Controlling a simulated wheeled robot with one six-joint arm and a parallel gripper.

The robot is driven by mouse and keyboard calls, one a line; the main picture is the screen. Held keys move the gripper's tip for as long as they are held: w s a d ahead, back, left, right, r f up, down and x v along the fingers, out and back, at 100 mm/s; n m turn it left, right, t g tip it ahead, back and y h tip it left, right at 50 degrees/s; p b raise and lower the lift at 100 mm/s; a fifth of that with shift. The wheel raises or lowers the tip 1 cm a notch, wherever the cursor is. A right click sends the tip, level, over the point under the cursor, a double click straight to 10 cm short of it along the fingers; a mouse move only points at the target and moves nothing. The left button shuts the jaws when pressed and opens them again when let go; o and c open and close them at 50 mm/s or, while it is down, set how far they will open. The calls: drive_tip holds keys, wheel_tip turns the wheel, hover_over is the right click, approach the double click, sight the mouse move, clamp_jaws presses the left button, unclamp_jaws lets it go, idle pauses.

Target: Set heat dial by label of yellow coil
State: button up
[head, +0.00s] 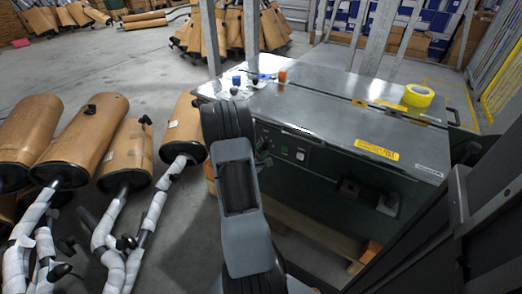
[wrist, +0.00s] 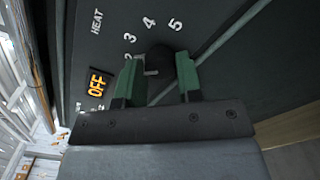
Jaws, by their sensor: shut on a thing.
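The black heat dial (wrist: 160,57) is on a dark panel in the wrist view, between the green fingers of my gripper (wrist: 158,75), which is shut on it. Around the dial are white numbers, with 3, 4 and 5 clear, a partly hidden one by the left finger, an orange OFF and the word HEAT. A short pale mark shows at the dial's lower left; I cannot tell which setting it points to. The yellow coil (head: 418,95) lies on the machine's top at the right in the head view. Its label is not readable.
The grey machine (head: 320,110) has a green button (head: 285,149) and a white switch on its front. A blue item (head: 236,80) and an orange one (head: 282,76) are on its top. Wrapped mufflers (head: 85,140) crowd the floor at left.

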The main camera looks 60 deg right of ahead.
drive_tip(key=o, duration=0.9)
drive_tip(key=shift+o, duration=0.2)
drive_tip(key=shift+a, duration=0.15)
drive_tip(key=a+p, duration=0.2)
drive_tip(key=a, duration=1.1)
drive_tip(key=shift+a+p, duration=0.3)
drive_tip(key=shift+a, duration=0.05)
